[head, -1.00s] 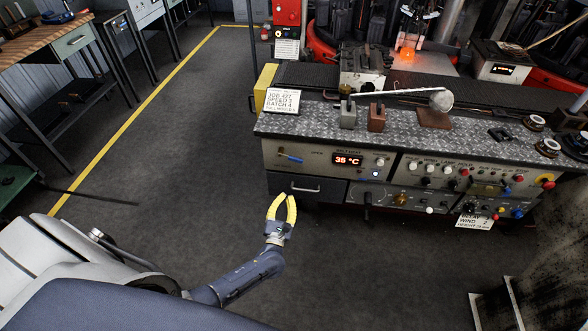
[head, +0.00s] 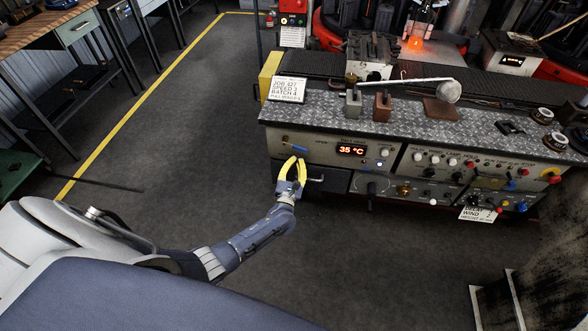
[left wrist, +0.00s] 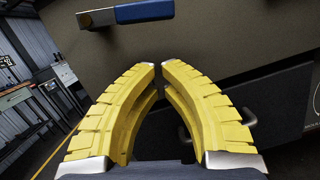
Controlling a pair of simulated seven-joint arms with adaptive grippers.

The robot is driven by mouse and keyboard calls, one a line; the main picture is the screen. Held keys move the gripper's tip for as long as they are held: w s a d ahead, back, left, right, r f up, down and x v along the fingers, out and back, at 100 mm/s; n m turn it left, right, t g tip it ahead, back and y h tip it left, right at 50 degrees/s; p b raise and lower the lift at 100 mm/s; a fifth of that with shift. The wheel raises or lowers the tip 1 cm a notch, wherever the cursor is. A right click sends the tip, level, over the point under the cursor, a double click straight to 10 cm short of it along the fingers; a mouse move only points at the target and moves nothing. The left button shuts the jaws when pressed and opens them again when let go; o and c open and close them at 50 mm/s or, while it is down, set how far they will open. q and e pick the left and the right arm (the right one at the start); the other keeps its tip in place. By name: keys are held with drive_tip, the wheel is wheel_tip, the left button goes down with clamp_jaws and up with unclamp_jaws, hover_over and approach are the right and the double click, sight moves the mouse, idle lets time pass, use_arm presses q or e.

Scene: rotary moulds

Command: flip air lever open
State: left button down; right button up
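The air lever is a blue handle on a metal pivot, mounted on the front panel of the bench. In the left wrist view the blue handle (left wrist: 146,11) lies about level, its pivot to the left. In the head view the lever (head: 300,149) is small, just above my left fingertips. My left gripper (head: 297,160) has yellow ridged fingers and is just in front of the panel. In the left wrist view its fingertips (left wrist: 158,64) nearly meet, with a narrow gap and nothing between them. They are below the lever and apart from it. My right gripper is out of view.
A drawer handle (head: 316,180) sticks out beside my left gripper. A display (head: 351,150) reading 35 °C and several knobs and switches are to the right on the panel. A ladle (head: 449,91) and small blocks stand on the bench top. The floor to the left is clear.

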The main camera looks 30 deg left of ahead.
sight(303, 145)
use_arm(q)
drive_tip(key=shift+w+d+r, duration=0.1)
drive_tip(key=shift+d+r, duration=0.1)
drive_tip(key=shift+r, duration=0.55)
drive_tip(key=shift+d+r, duration=0.15)
drive_tip(key=shift+r, duration=0.6)
drive_tip(key=n, duration=0.1)
drive_tip(key=d+r+n+y, duration=0.1)
drive_tip(key=n, duration=0.2)
drive_tip(key=shift+w+d+r+y, duration=0.2)
drive_tip(key=shift+r+y, duration=0.1)
drive_tip(key=shift+r, duration=0.1)
